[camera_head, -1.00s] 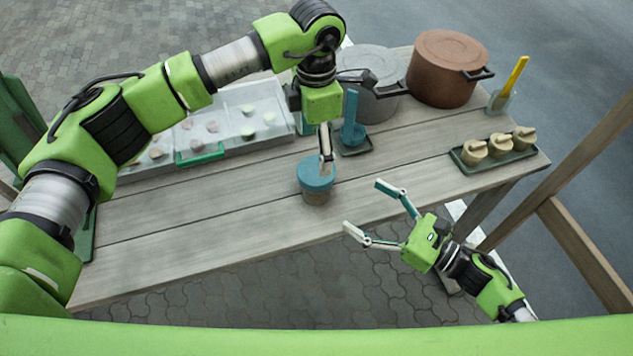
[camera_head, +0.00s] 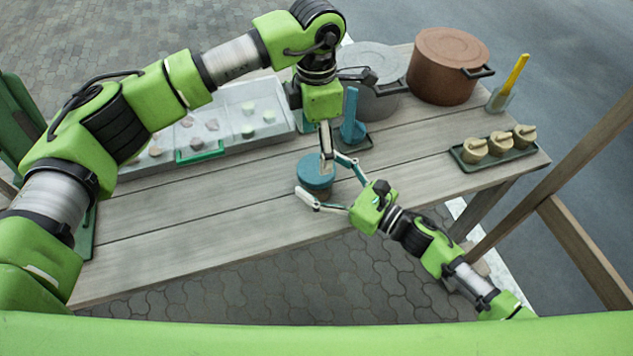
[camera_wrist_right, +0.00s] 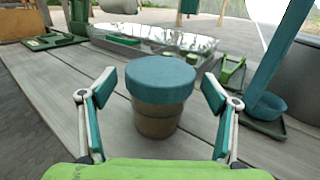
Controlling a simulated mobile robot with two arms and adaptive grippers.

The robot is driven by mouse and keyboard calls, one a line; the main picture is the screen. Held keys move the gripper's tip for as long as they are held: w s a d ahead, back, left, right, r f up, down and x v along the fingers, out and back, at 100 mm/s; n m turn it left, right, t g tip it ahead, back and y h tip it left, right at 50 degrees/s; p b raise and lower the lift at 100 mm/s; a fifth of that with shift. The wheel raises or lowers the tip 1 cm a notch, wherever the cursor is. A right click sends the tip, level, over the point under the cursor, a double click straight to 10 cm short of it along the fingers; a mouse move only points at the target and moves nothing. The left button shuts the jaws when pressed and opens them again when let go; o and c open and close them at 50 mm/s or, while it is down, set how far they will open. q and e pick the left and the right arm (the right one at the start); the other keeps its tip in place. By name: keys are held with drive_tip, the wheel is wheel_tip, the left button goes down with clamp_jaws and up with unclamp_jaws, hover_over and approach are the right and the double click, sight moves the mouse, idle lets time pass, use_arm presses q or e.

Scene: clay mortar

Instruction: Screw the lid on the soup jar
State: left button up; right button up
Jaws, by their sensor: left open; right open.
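The soup jar (camera_head: 317,193) has a brown body and stands upright near the table's front edge. Its blue lid (camera_head: 313,170) sits on top; whether it is threaded on cannot be told. In the right wrist view, the lid (camera_wrist_right: 160,76) covers the jar (camera_wrist_right: 157,120). My right gripper (camera_head: 319,174) is open, one finger on either side of the jar. In its wrist view, the fingertips (camera_wrist_right: 158,90) are near lid height, with gaps visible. My left gripper (camera_head: 326,152) points down at the lid's back edge, seen edge-on; contact is unclear.
A blue-handled utensil (camera_head: 350,115) stands close behind the jar, on a small dark tray. A clear-lidded bin (camera_head: 240,92) is at the back left. Pots (camera_head: 447,65) and a tray of small tan jars (camera_head: 497,150) are at the right. The table's left front is clear.

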drive_tip(key=shift+w+a, duration=0.4)
drive_tip(key=shift+a, duration=0.1)
drive_tip(key=c, duration=1.7)
use_arm(q)
drive_tip(key=shift+c, duration=1.1)
use_arm(e)
clamp_jaws()
use_arm(q)
drive_tip(key=n, duration=0.3)
drive_tip(key=shift+n, duration=0.3)
drive_tip(key=n, duration=0.3)
drive_tip(key=shift+d+n, duration=0.1)
drive_tip(key=shift+n, duration=0.3)
drive_tip(key=n, duration=0.6)
